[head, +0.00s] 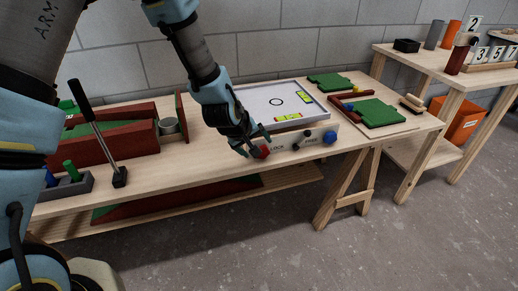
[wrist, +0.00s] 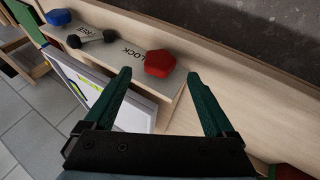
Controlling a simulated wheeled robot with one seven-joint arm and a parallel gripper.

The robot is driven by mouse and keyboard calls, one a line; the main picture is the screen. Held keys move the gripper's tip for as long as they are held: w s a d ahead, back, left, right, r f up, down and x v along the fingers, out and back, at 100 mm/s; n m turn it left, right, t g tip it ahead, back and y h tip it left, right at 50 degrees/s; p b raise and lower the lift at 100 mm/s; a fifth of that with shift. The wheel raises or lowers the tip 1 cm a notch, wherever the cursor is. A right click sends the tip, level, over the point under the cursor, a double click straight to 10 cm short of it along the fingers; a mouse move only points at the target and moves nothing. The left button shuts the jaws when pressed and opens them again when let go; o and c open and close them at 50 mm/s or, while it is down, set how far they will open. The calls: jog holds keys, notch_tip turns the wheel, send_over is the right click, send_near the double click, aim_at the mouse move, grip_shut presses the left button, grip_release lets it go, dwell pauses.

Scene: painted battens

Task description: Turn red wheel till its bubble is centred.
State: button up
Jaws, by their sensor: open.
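The red wheel (head: 264,152) sits on the front face of the levelling box, partly hidden by my gripper in the head view. In the wrist view the red wheel (wrist: 160,63) shows whole, faceted, just beyond the fingertips. My gripper (wrist: 159,75) is open, its two green fingers on either side of the wheel's line, with no visible contact. In the head view my gripper (head: 256,143) is right at the wheel. Two yellow-green vials lie on the white plate, a front one (head: 288,117) and a right one (head: 305,97). Their bubbles are too small to read.
A black lever (wrist: 90,37) lies between the words LOCK and FREE, beside the red wheel. A blue wheel (head: 330,136) is at the box's right end. Green panels (head: 375,112) lie on the bench's right; a red-brown trough (head: 120,140) stands left.

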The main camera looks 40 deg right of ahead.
aim_at(261, 148)
jog(key=shift+x, duration=2.3)
jog(key=shift+r, duration=0.1)
jog(key=c, duration=1.4)
jog(key=shift+o, duration=0.2)
jog(key=shift+s+d+r+p, duration=0.1)
jog(key=shift+p, duration=0.35)
